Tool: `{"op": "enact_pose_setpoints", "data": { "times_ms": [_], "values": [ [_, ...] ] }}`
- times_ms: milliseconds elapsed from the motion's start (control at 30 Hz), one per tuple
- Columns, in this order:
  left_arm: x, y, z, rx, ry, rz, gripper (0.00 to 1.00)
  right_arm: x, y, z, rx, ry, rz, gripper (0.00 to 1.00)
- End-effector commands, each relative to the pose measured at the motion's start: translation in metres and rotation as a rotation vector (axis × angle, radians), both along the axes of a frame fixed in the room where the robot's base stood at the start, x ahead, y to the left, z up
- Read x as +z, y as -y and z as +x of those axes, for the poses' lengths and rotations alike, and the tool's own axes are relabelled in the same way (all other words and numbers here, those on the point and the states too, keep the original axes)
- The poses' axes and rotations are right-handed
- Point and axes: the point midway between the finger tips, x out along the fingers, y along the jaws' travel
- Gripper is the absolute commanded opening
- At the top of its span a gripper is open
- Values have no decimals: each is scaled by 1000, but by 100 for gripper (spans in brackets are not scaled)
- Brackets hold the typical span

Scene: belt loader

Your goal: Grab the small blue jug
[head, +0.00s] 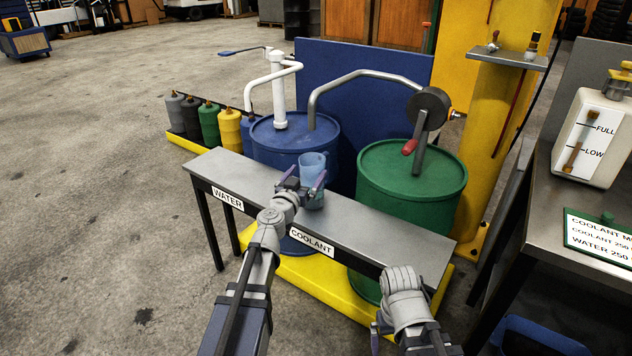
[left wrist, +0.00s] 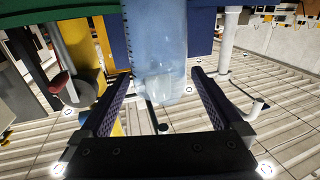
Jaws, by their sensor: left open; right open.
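The small blue jug (head: 313,172) is translucent and stands upright on the narrow grey bench, behind the WATER and COOLANT labels. My left gripper (head: 304,190) is open at the jug, with a finger showing to either side of it. In the left wrist view the jug (left wrist: 158,50) fills the upper middle, beyond and between the open fingers of the left gripper (left wrist: 165,95). I cannot tell whether the fingers touch it. My right gripper is low in the head view, near the front of the bench, mostly hidden by its own wrist (head: 405,295).
The grey bench (head: 395,235) is clear to the right of the jug. Behind it stand a blue drum (head: 290,140) with a white pump and a green drum (head: 410,185) with a crank pump. A table with a white container (head: 592,135) stands at right.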

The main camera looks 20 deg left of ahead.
Motion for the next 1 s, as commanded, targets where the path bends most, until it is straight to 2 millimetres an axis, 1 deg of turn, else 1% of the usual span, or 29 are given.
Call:
{"op": "enact_pose_setpoints", "data": {
  "times_ms": [67,167,333,433,500,700,1000],
  "values": [
    [-1,1,2,0,0,0,100,-1,0,0,0,0,0,100],
    [-3,1,11,-1,0,0,100,-3,0,0,0,0,0,100],
    [-8,5,36,-1,0,0,100,-8,0,0,1,0,1,100],
    [-6,6,49,-1,0,0,100,-6,0,0,1,0,1,100],
    [-6,6,52,-1,0,0,100,-6,0,0,1,0,1,100],
    [-6,6,51,-1,0,0,100,-6,0,0,1,0,1,100],
    [-6,6,50,0,0,0,66,-6,0,0,1,0,1,100]
  ]
}}
